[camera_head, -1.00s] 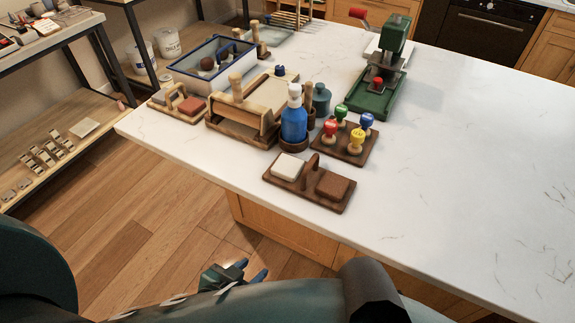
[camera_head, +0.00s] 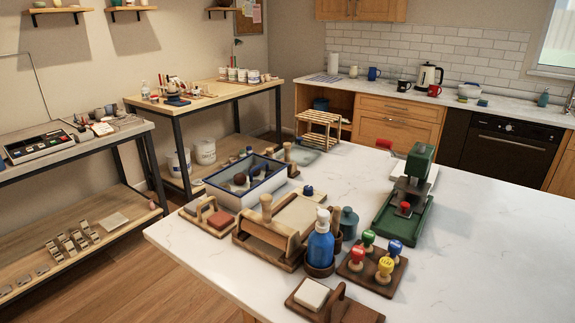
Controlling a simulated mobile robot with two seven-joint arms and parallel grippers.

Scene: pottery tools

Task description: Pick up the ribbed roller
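I cannot make out a clearly ribbed roller. A wooden slab board (camera_head: 303,214) on the counter has a smooth-looking wooden cylinder (camera_head: 262,236) along its front and an upright pale wooden handle (camera_head: 266,207) at its left. Behind it, a blue-rimmed tray (camera_head: 229,191) holds a dark round knob and other small items too small to tell. Another wooden-handled tool (camera_head: 288,155) stands at the back beside a greyish tray. Neither of my grippers is in view now.
A blue spray bottle (camera_head: 320,243), several coloured stamps on a wooden block (camera_head: 372,275), a sponge holder (camera_head: 331,306) and a green press (camera_head: 405,200) crowd the counter. The counter's right side (camera_head: 490,250) is clear. Shelving tables stand at left.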

